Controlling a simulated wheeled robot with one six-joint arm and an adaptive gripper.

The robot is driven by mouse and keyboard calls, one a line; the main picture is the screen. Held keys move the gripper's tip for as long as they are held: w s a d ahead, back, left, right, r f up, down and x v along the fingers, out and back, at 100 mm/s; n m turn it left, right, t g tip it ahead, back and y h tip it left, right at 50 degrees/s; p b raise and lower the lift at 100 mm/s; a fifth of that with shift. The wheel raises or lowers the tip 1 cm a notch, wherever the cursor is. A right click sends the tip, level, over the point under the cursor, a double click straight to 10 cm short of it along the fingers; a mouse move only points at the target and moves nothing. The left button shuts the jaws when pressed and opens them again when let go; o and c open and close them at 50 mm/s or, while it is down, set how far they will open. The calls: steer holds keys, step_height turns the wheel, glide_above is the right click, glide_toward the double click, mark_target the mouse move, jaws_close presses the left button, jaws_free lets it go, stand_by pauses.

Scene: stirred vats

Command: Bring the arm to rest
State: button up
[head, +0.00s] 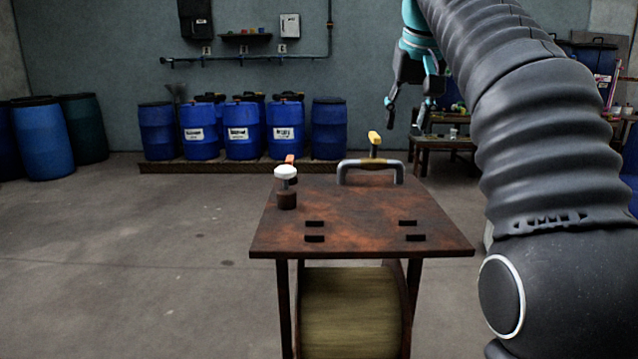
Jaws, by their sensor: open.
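My gripper (405,114) hangs at the upper middle right of the head view. Its dark fingers point down and stand apart, with nothing between them. It appears above and to the right of the grey handle on the rusty table, not touching anything. My arm, in a dark ribbed sleeve, rises along the right side and bends over at the top; the top of the bend is cut off by the frame edge.
A rusty table (365,215) stands in front, bearing a grey handle (368,164), a white-topped knob (286,173) and several dark blocks. Blue drums (243,130) line the back wall on a low pallet. More barrels (43,137) stand left. The left floor is clear.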

step_height(320, 180, down, 14)
steer(key=s+f, duration=1)
steer(key=s, duration=0.4)
steer(key=s+f, duration=1)
steer(key=s, duration=0.4)
steer(key=shift+d, duration=0.25)
